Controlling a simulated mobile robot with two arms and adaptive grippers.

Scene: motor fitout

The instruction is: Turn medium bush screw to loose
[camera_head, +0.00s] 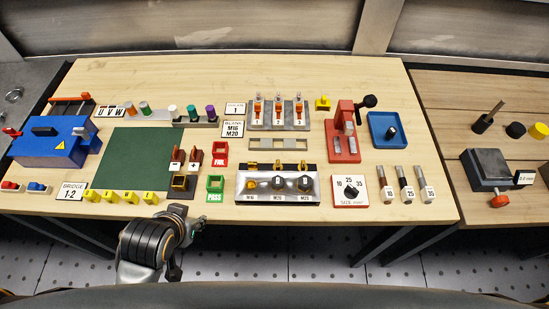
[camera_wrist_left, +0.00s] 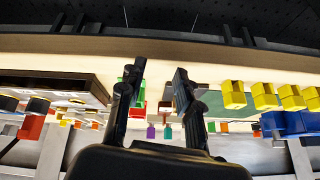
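A grey panel (camera_head: 240,199) with three fittings stands at the front middle of the table, its labels reading M16, M20 or similar, and M25. The middle fitting (camera_head: 278,183), the medium bush screw as far as I can tell, is dark and faceted; its turn state is too small to tell. My left gripper (camera_head: 190,222) is at the table's front edge, left of the panel and apart from it. In the left wrist view its two black fingers (camera_wrist_left: 159,82) are spread with nothing between them. The panel shows at the left there (camera_wrist_left: 70,84). My right gripper is not in view.
Green PASS (camera_head: 215,188) and red FAIL (camera_head: 220,154) boxes stand left of the panel. Several yellow blocks (camera_head: 128,198) line the front left edge. A red-and-white dial (camera_head: 350,190) stands to the panel's right. The green mat (camera_head: 135,155) is clear.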

